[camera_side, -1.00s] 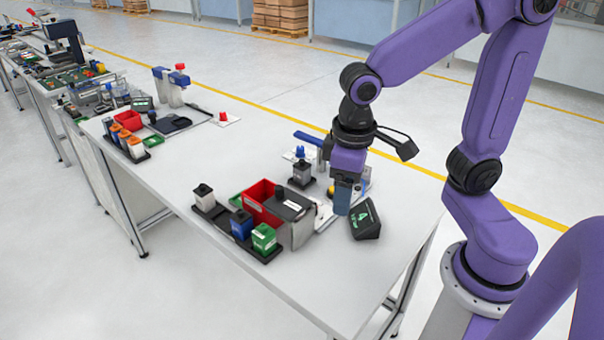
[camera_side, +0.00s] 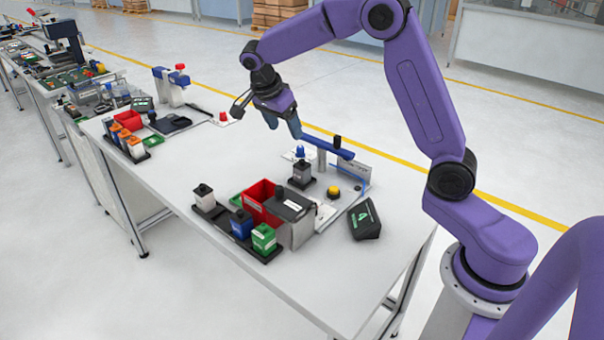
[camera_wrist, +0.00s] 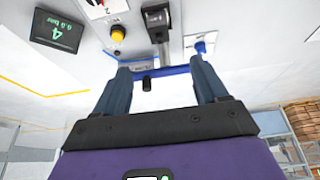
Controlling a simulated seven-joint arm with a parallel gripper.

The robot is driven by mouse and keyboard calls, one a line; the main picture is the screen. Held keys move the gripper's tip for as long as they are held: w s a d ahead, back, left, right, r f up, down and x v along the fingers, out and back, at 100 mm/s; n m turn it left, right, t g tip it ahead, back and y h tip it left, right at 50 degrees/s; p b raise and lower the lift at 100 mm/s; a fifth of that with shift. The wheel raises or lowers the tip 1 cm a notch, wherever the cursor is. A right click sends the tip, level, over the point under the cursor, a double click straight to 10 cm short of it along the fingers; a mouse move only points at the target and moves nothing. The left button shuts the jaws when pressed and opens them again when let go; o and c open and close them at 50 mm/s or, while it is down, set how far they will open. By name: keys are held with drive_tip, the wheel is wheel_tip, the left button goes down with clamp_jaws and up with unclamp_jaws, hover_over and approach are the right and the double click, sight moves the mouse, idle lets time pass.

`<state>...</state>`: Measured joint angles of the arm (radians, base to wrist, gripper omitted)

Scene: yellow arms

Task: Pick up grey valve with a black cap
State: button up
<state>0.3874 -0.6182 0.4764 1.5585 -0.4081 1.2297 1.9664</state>
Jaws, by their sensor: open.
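A grey valve with a black cap (camera_side: 302,175) stands upright on the fixture plate, beside the blue lever arm. In the wrist view, a dark-topped grey block (camera_wrist: 158,22) near the top edge appears to be this valve. A second light grey piece with a black cap (camera_side: 203,197) stands in the left end of the black tray (camera_side: 224,221). My gripper (camera_side: 284,126) is open and empty, raised above and behind the fixture, apart from both pieces. Its two blue fingers (camera_wrist: 160,68) are spread in the wrist view.
A blue lever arm (camera_side: 328,145) with a black knob stands close to the fixture. A red bin (camera_side: 262,199), blue valve (camera_side: 241,224), green valve (camera_side: 264,238), yellow button (camera_side: 333,192) and black display (camera_side: 364,219) crowd the area. The table's front left is clear.

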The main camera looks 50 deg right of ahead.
sight(300, 161)
drive_tip(key=x, duration=1.1)
drive_tip(key=shift+s+f, duration=0.1)
drive_tip(key=shift+f, duration=0.25)
drive_tip(key=shift+x, duration=2.65)
drive_tip(key=shift+d+r, duration=0.1)
drive_tip(key=shift+d, duration=0.05)
drive_tip(key=c, duration=1.2)
drive_tip(key=shift+r, duration=0.15)
